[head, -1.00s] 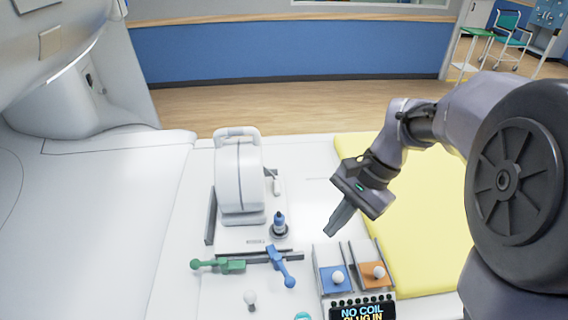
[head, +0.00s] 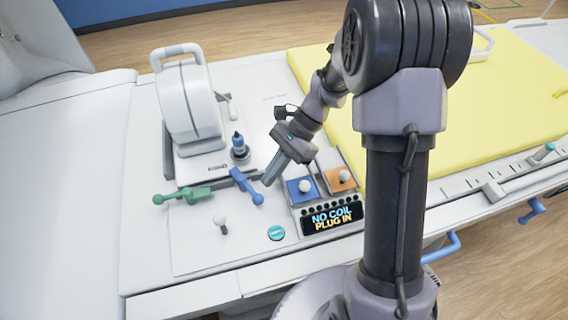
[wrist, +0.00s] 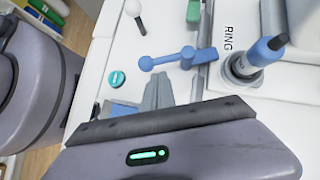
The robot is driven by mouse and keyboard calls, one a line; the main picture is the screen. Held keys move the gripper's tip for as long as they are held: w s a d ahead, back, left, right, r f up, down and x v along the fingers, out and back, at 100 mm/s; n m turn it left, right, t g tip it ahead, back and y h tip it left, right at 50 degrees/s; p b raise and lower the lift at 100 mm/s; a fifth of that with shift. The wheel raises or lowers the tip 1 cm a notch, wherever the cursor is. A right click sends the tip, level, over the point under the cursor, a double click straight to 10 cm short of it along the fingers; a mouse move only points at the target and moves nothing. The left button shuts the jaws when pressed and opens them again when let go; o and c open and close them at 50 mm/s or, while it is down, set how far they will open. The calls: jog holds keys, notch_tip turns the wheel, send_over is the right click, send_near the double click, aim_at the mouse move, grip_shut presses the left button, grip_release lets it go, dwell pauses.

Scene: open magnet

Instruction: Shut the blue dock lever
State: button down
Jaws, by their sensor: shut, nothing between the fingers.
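The blue dock lever (head: 246,187) lies on the white panel, slanting down to the right to a round knob at its lower end. It also shows in the wrist view (wrist: 180,58), with the knob toward the left.
A green lever (head: 183,196) lies left of the blue one. A white coil (head: 188,105) and a blue plug (head: 238,145) stand behind. Blue (head: 300,192) and orange (head: 340,180) slots sit right, above a display (head: 331,219) reading "NO COIL PLUG IN". A white knob (head: 221,224) and teal button (head: 276,233) are in front.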

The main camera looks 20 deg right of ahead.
aim_at(254, 193)
jog(key=shift+s+a+f, duration=0.1)
jog(key=shift+s+a, duration=0.1)
jog(key=shift+a, duration=0.25)
jog(key=shift+s+a+f, duration=0.1)
jog(key=shift+s+a, duration=0.05)
jog(key=shift+a, duration=0.25)
jog(key=shift+r, duration=0.1)
jog(key=shift+s+a+f+m+t+b, duration=0.2)
jog(key=shift+s+a+m+t+b, duration=0.15)
jog(key=shift+m+t+b, duration=0.4)
jog(key=shift+s+a+r+m+t+y, duration=0.1)
jog(key=shift+s+a+m+t+y, duration=0.25)
jog(key=shift+m, duration=0.4)
jog(key=shift+s+a+r, duration=0.15)
jog(key=shift+s+r, duration=0.05)
jog(key=shift+s, duration=0.05)
jog(key=shift+w+f, duration=0.15)
jog(key=shift+w, duration=0.05)
jog(key=shift+s, duration=0.1)
